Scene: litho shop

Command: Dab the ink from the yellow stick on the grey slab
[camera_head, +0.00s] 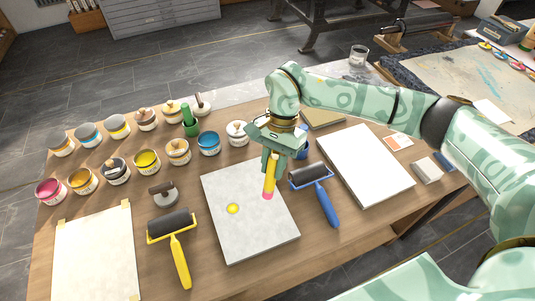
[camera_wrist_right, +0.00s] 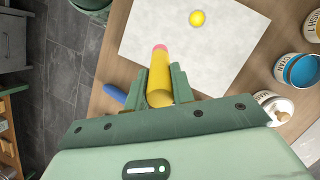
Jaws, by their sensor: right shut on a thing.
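My right gripper (camera_head: 272,160) is shut on the yellow stick (camera_head: 270,178), which has a pink tip pointing down. In the right wrist view, the yellow stick (camera_wrist_right: 159,78) sits between the fingers of the right gripper (camera_wrist_right: 160,88). The grey slab (camera_head: 235,240) lies on the table below it. The pink tip is over the slab; I cannot tell whether it touches. A yellow ink dab (camera_head: 233,208) is on the slab, left of the tip; it also shows in the right wrist view (camera_wrist_right: 197,18). My left gripper is not in view.
A blue-handled roller (camera_head: 316,185) lies right of the slab, and a yellow-handled roller (camera_head: 174,235) lies left. Several ink tins, including a blue one (camera_head: 209,144), stand behind. A white slab (camera_head: 365,165) lies right. Bare table shows around the grey slab's front edge.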

